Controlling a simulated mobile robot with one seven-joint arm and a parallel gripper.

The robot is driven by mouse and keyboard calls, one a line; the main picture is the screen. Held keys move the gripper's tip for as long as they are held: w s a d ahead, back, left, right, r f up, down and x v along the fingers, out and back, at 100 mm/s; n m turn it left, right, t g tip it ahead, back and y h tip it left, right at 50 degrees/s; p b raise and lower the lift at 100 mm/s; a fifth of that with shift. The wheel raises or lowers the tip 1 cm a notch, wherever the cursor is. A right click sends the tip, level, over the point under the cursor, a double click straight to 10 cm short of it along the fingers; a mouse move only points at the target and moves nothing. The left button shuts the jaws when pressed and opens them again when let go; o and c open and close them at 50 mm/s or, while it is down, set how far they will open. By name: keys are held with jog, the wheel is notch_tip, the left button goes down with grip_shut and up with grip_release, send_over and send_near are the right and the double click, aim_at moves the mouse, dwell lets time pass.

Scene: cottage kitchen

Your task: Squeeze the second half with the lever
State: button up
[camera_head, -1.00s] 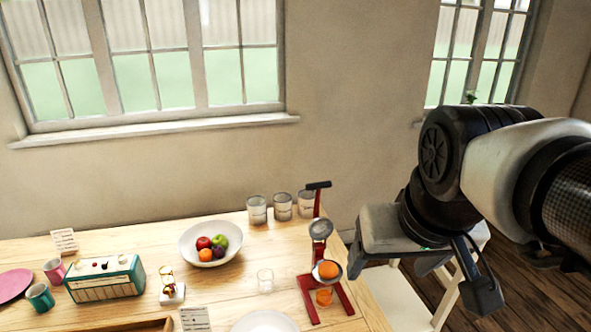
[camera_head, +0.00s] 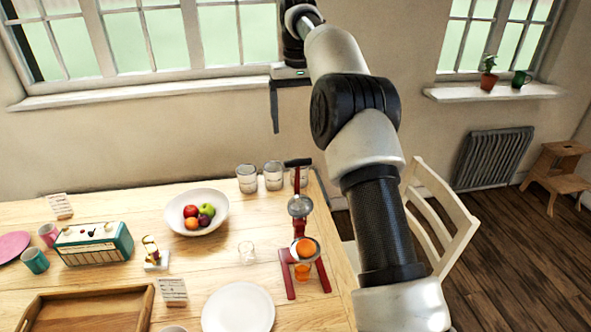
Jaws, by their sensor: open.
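The red lever press (camera_head: 290,279) stands on the table's right part. Its lever (camera_head: 297,163), with a black handle, is raised, and the grey upper press cup (camera_head: 300,206) is apart from the lower one. An orange half (camera_head: 305,247) sits in the lower cup. Below it is a glass (camera_head: 303,271) with orange content. My gripper (camera_head: 279,108) is open and appears empty, seen against the wall and window sill above the lever handle. One dark finger shows, pointing down; the other is not clearly visible. The gripper is not touching the lever.
Several grey-white canisters (camera_head: 247,179) stand just left of the lever handle. A white chair (camera_head: 457,235) stands right of the table.

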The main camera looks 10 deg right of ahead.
aim_at(298, 176)
notch_tip(298, 176, down, 18)
jog(key=shift+w+d+f+b, duration=0.1)
jog(key=shift+w+b, duration=0.05)
jog(key=shift+b, duration=0.45)
jog(key=c, duration=1.5)
jog(key=shift+b, duration=0.4)
